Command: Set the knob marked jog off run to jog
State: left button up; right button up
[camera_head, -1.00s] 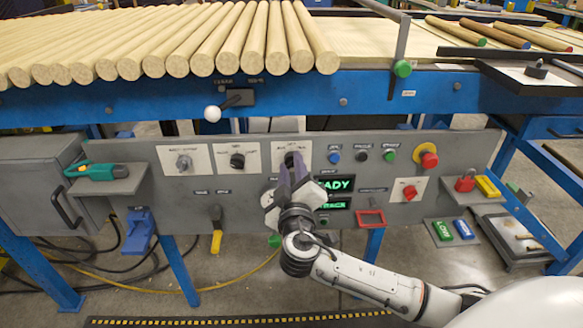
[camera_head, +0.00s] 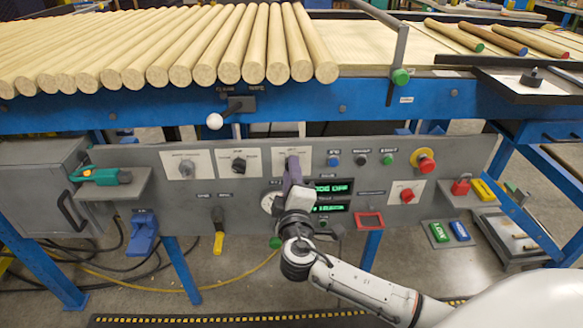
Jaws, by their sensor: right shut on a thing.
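The knob marked jog off run is the third of three dark knobs on white plates. Its white plate (camera_head: 304,158) shows around my right gripper, but the knob itself is mostly hidden behind the fingers. My right gripper (camera_head: 293,170) is shut on the knob, with its arm coming in from the lower right. The gripper looks rolled, its fingers overlapping in the view. The knob's pointer direction cannot be seen. The green display (camera_head: 334,188) beside the gripper shows lit text, partly covered and too small to read surely. My left gripper is not in view.
Two other knobs, a grey one (camera_head: 186,168) and a black one (camera_head: 239,165), sit to the left. A red emergency button (camera_head: 425,162), small coloured buttons and a red-framed part (camera_head: 369,221) are to the right. Wooden rods (camera_head: 230,60) lie above on the blue frame.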

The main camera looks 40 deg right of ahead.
jog(key=shift+f+n+p, duration=0.2)
jog(key=shift+n+p, duration=3.35)
jog(key=shift+n, duration=2.85)
jog(key=o, duration=0.9)
jog(key=shift+o, duration=0.8)
